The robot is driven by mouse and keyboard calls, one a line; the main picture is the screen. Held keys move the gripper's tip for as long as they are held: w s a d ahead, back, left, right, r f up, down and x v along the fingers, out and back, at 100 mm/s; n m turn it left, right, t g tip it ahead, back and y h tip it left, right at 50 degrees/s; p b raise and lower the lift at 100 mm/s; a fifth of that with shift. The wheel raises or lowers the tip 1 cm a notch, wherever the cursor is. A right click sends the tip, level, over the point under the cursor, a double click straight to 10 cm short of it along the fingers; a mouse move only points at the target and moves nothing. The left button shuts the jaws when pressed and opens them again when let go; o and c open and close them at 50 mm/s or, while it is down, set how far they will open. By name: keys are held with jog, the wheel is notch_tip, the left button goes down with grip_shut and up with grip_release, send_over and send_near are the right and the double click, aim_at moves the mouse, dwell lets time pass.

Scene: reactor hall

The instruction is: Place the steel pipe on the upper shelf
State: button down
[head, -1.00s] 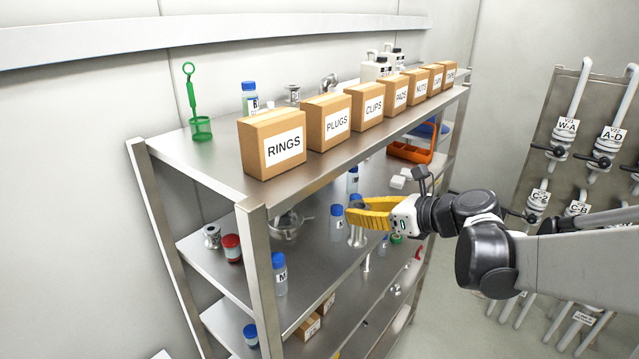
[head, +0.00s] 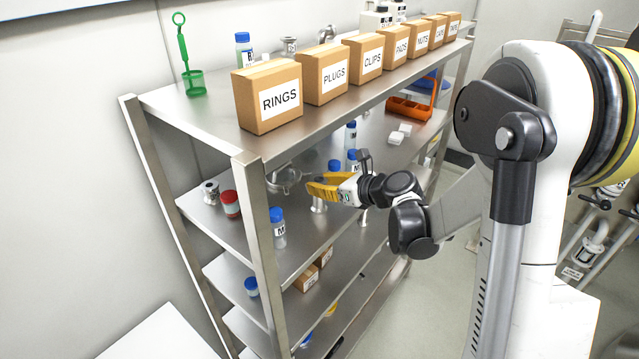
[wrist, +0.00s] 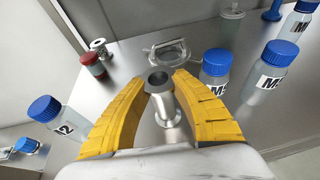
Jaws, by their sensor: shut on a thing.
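The steel pipe (wrist: 166,103), a short flanged tube, stands between the yellow fingers of my gripper (wrist: 157,82) in the wrist view. My gripper is shut on it. In the head view my gripper (head: 312,187) is over the rack's second level, and the pipe's lower part (head: 319,206) shows under the fingers. I cannot tell whether its foot touches the surface. The upper shelf (head: 185,119) is the rack's top board, above my gripper. It carries a row of labelled cardboard boxes, with the RINGS box (head: 267,97) at the near end.
Blue-capped bottles (wrist: 216,68) stand right of the pipe, and a metal strainer (wrist: 170,50) lies behind it. A red-capped jar (head: 230,204) and bottle M (head: 277,228) are nearby. A green holder (head: 195,85) stands on the top board, with bare steel in front. A corner post (head: 262,240) is close.

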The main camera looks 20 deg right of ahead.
jog(key=shift+s+r, duration=0.1)
jog(key=shift+s, duration=0.05)
jog(key=shift+f, duration=0.25)
jog(key=c, duration=1.2)
grip_release()
jog(key=shift+r, duration=0.1)
